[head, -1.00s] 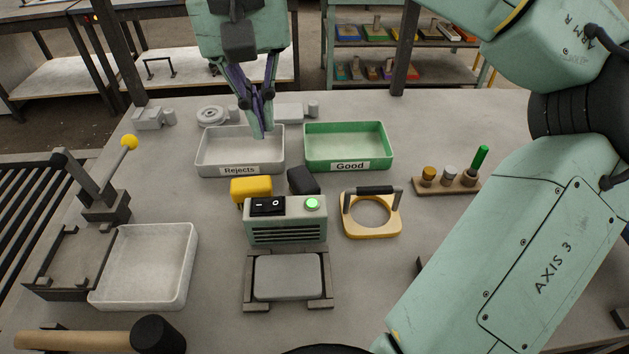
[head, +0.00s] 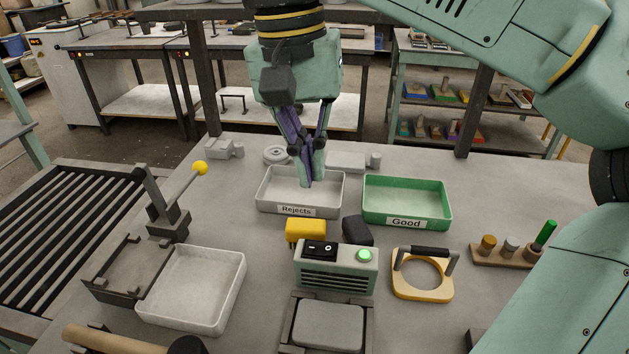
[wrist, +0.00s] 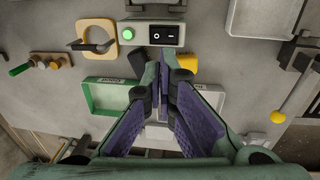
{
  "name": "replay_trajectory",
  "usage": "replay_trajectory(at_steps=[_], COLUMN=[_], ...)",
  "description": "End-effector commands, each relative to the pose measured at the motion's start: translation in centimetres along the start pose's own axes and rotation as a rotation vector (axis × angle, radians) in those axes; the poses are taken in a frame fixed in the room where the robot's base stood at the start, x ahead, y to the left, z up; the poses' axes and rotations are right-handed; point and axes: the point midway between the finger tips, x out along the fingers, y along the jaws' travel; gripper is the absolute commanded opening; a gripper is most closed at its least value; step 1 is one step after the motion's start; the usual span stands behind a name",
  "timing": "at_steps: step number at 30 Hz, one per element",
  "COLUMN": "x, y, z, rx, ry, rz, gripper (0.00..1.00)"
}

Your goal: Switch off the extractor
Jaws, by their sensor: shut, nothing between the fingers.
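The extractor (head: 336,276) is a pale green box with dark vent slots, standing mid-table. On its top are a black rocker switch (head: 320,250) marked I and O and a round green lamp (head: 364,256), which is lit. I cannot tell which side of the rocker is pressed. The wrist view also shows the switch (wrist: 163,33) and lamp (wrist: 128,33) beyond my fingertips. My gripper (head: 306,182) points down over the Rejects tray, behind the extractor and apart from it. Its fingers are shut and empty.
The Rejects tray (head: 260,195) and green Good tray (head: 367,212) stand behind the extractor. A yellow block (head: 305,230) and dark block (head: 357,230) sit close behind it. A handled yellow ring (head: 422,291) is right; a white tray (head: 238,290) and yellow-knobbed lever (head: 187,183) are left.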

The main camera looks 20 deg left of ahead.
Motion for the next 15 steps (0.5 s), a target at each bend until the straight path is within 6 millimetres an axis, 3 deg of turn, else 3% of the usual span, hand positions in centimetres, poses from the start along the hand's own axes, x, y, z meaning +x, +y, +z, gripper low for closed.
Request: replay_trajectory(at_steps=[3, 15], x=[3.1, 10.1], y=[-0.1, 0.0], z=[0.0, 0.1], rx=[-0.001, -0.005], ry=[-0.001, -0.003], rz=[-0.001, -0.002], gripper=[0.0, 0.0])
